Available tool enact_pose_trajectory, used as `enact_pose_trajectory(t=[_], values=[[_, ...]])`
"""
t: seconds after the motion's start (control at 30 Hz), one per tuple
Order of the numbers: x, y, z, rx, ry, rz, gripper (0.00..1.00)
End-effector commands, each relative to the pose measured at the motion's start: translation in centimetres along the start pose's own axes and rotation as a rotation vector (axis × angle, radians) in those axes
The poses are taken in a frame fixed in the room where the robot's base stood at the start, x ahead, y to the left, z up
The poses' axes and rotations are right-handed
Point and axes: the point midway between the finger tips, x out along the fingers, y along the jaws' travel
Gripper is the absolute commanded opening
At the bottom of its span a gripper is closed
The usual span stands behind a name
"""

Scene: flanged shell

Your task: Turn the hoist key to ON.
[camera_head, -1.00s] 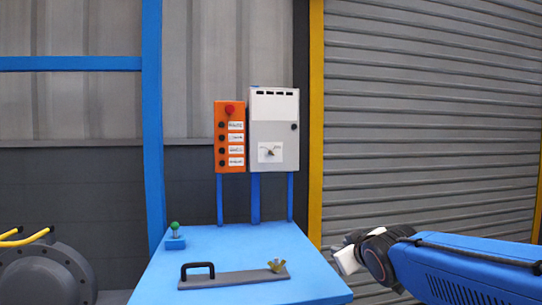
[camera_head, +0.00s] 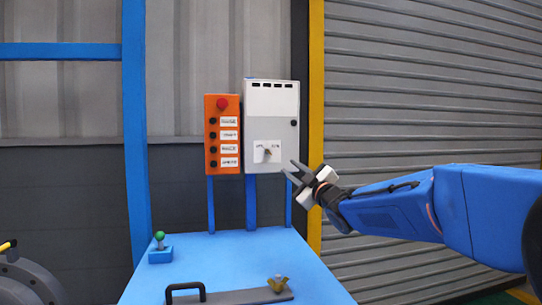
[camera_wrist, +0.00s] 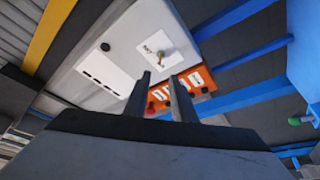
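The hoist key (camera_head: 267,153) is a small metal key on a white label plate (camera_head: 261,146), low on the front of a white-grey control box (camera_head: 272,100). The key also shows in the wrist view (camera_wrist: 161,58), above and between my finger tips. The plate's lettering is too small to read, so I cannot tell the key's position. My gripper (camera_head: 291,172) is to the right of and slightly below the key in the head view. Its two fingers are apart with nothing between them, and they do not appear to touch the box or the key.
An orange button box (camera_head: 222,112) with a red button and several black buttons stands left of the control box. Below is a blue table (camera_head: 225,262) with a green-knobbed block (camera_head: 160,251) and a grey bar (camera_head: 235,297) with a black handle. A roller shutter (camera_head: 420,80) is at right.

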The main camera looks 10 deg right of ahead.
Motion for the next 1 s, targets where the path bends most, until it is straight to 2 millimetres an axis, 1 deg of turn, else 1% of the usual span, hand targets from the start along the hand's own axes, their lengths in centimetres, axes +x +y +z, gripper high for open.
enact_pose_trajectory(t=[0.03,0.1,0.6,0.8,1.0], values=[[1.0,-0.1,0.1,0.001,-0.001,-0.002,0.23],[2.2,-0.1,0.0,0.001,0.000,-0.002,0.23],[10.9,-0.1,0.0,0.002,0.000,-0.001,0.23],[13.4,-0.1,0.1,0.002,-0.002,-0.002,0.23],[14.4,-0.1,0.1,0.001,-0.001,-0.001,0.23]])
